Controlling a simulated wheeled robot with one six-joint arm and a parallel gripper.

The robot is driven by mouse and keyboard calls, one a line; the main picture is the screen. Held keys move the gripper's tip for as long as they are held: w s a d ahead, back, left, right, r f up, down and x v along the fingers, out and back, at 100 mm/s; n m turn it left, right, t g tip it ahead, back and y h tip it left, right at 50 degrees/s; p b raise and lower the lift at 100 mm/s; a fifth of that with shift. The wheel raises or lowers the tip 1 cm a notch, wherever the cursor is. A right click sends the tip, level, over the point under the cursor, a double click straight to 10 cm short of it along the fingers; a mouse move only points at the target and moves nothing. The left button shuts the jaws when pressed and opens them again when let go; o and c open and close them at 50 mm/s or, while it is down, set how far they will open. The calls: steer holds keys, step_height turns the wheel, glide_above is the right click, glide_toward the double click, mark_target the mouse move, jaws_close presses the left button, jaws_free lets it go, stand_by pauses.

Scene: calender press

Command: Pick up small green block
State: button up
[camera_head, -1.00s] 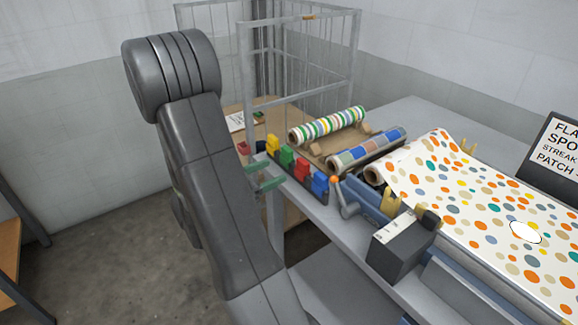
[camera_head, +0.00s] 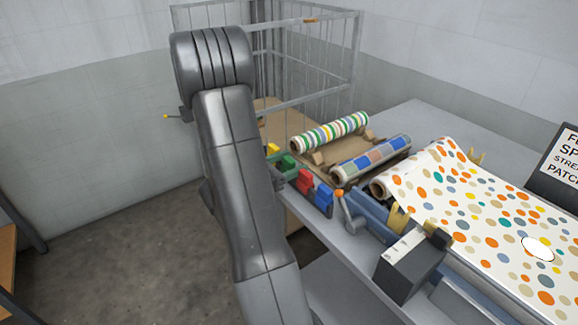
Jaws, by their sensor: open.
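The small green block (camera_head: 285,162) sits in a row of coloured blocks along the table's near left edge. It is between a yellow block (camera_head: 273,149) and a red block (camera_head: 304,181).
Patterned rolls (camera_head: 330,132) lie behind. A dotted sheet (camera_head: 490,215) and a dark box (camera_head: 408,268) are at right. A wire cage (camera_head: 330,60) stands at the back.

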steer(key=shift+c, duration=0.2)
steer(key=c, duration=1)
